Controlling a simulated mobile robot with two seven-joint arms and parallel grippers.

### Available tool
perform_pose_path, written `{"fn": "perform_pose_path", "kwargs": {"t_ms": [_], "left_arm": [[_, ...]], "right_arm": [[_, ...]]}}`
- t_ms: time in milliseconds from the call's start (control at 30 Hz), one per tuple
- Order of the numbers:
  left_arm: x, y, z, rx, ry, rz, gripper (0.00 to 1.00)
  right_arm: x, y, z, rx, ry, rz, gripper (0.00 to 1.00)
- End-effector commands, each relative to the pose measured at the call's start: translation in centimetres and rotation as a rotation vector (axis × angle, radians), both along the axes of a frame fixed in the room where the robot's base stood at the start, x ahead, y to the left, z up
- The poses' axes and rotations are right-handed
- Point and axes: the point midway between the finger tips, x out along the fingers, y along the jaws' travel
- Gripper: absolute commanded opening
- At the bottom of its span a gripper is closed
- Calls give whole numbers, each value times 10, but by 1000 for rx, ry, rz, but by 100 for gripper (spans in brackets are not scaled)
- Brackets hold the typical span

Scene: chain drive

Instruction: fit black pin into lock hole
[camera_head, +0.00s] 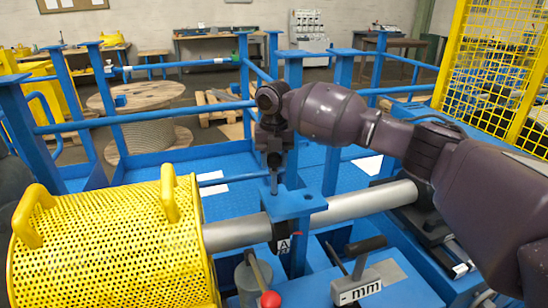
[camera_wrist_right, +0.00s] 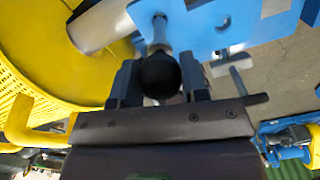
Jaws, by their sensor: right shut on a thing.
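My right gripper (camera_head: 274,158) points down above the blue bracket plate (camera_head: 300,203) that sits over the grey shaft. In the right wrist view its two fingers (camera_wrist_right: 160,90) are closed around the black pin's round black knob (camera_wrist_right: 158,74). The pin's thin grey stem (camera_head: 274,183) hangs straight down to the plate's top. In the wrist view the stem meets the blue plate (camera_wrist_right: 195,28) near its edge. A small dark hole (camera_wrist_right: 223,23) shows beside it. I cannot tell whether the tip is inside a hole. My left gripper is out of view.
A yellow perforated guard drum (camera_head: 110,255) stands left of the bracket around the grey shaft (camera_head: 345,205). A red-knobbed lever (camera_head: 270,299) and a block marked "mm" (camera_head: 357,288) are in front. Blue posts and rails (camera_head: 343,120) rise close behind my gripper.

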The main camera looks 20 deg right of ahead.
Motion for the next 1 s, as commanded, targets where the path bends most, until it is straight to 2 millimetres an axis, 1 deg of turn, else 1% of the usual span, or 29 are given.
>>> {"fn": "perform_pose_path", "kwargs": {"t_ms": [533,1000], "left_arm": [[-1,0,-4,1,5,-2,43],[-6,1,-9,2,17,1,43]], "right_arm": [[0,0,-11,1,0,0,13],[0,0,-20,2,-2,1,13]]}}
